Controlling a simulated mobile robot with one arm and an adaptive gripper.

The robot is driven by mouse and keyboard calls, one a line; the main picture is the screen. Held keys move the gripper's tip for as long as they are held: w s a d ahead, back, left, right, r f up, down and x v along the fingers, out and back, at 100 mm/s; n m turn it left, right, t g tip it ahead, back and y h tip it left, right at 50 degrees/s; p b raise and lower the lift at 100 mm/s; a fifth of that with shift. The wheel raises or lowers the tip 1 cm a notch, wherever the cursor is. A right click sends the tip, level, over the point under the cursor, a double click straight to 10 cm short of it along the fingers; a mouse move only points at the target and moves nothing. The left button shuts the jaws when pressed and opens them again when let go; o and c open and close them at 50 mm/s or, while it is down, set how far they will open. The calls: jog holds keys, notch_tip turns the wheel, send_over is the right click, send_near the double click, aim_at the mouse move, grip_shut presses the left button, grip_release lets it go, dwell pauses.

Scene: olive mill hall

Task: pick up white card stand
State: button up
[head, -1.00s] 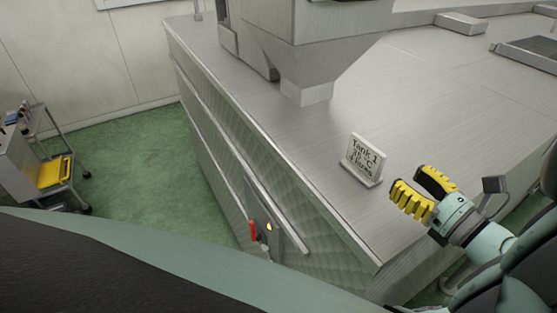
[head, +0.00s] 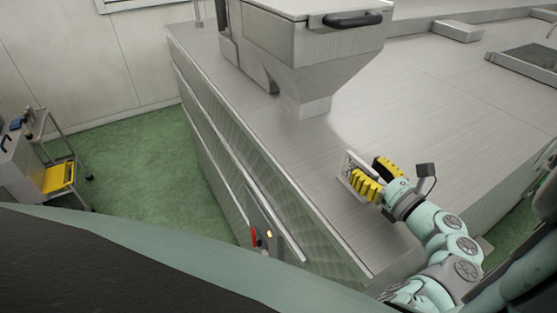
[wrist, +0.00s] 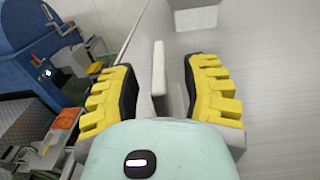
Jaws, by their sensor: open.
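The white card stand (head: 347,166) stands upright on the steel counter top, near its front edge. In the head view my gripper (head: 373,178) covers most of it, so its printed text is hidden. In the wrist view the stand (wrist: 159,68) shows edge-on as a thin pale slab between my two yellow fingers. My gripper (wrist: 160,88) is open, with a gap on both sides of the stand. The stand is closer to the left finger, and neither finger visibly touches it.
The steel counter (head: 290,150) is bare around the stand. A steel hopper (head: 310,60) with a dark handle stands farther back on it. A red-handled switch panel (head: 262,232) is on the counter's side. A trolley with a yellow tray (head: 60,178) stands at left on the green floor.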

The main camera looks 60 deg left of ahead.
aim_at(352, 161)
jog(key=shift+a+r+p, duration=0.15)
jog(key=shift+a+p, duration=0.2)
jog(key=shift+a, duration=0.85)
jog(key=shift+o, duration=0.4)
jog(key=shift+d, duration=0.1)
grip_shut()
